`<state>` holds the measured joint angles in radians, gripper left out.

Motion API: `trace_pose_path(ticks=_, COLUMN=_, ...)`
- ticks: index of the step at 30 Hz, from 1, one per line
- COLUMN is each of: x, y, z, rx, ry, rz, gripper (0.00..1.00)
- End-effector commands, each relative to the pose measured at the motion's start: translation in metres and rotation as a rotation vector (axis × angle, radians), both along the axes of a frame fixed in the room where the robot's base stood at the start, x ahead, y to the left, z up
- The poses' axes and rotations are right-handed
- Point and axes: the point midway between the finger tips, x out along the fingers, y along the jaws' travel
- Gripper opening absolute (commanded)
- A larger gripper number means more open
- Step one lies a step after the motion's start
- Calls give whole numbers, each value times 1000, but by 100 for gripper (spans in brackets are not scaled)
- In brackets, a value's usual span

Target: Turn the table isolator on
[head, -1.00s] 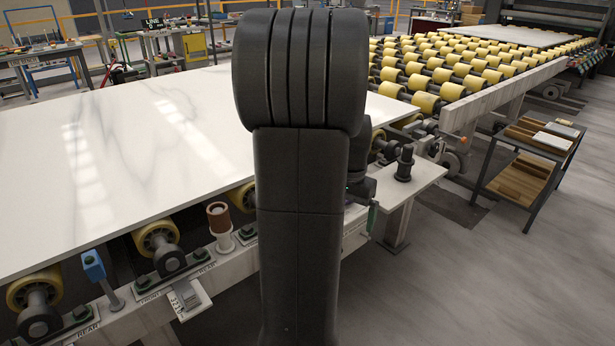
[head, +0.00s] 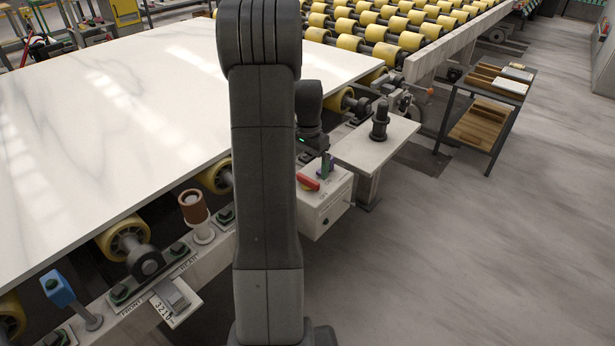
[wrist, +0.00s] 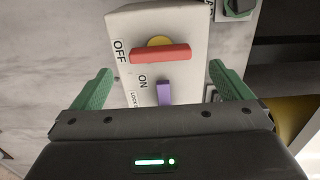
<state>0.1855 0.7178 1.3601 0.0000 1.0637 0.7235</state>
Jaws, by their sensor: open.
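The table isolator is a pale box (head: 325,207) on the front side of the slab table, with a red handle (head: 308,181) on it. In the wrist view the red handle (wrist: 160,54) lies crosswise over a yellow disc (wrist: 159,41), its left end by the OFF label (wrist: 120,51). The ON label (wrist: 143,82) is beside a purple tab (wrist: 163,92), nearer my gripper. My gripper (wrist: 160,71) is open, its green fingers on either side of the tab and apart from the handle. In the head view my arm hides part of the box.
A white stone slab (head: 110,95) rests on yellow rollers left of my arm. A small shelf with a dark post (head: 380,121) stands just beyond the box. A blue post (head: 58,289) and a copper-topped post (head: 194,208) line the table edge.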

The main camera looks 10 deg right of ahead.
Motion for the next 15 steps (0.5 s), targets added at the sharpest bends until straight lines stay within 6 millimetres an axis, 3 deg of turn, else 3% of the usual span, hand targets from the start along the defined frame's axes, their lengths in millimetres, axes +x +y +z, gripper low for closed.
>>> trace_pose_path(ticks=1, x=-1, y=0, z=-12, rx=1, ry=4, rz=0, gripper=98)
trace_pose_path(ticks=6, x=0, y=0, z=-36, rx=0, ry=1, rz=1, gripper=98)
trace_pose_path(ticks=15, x=0, y=0, z=-49, rx=0, ry=0, rz=1, gripper=98)
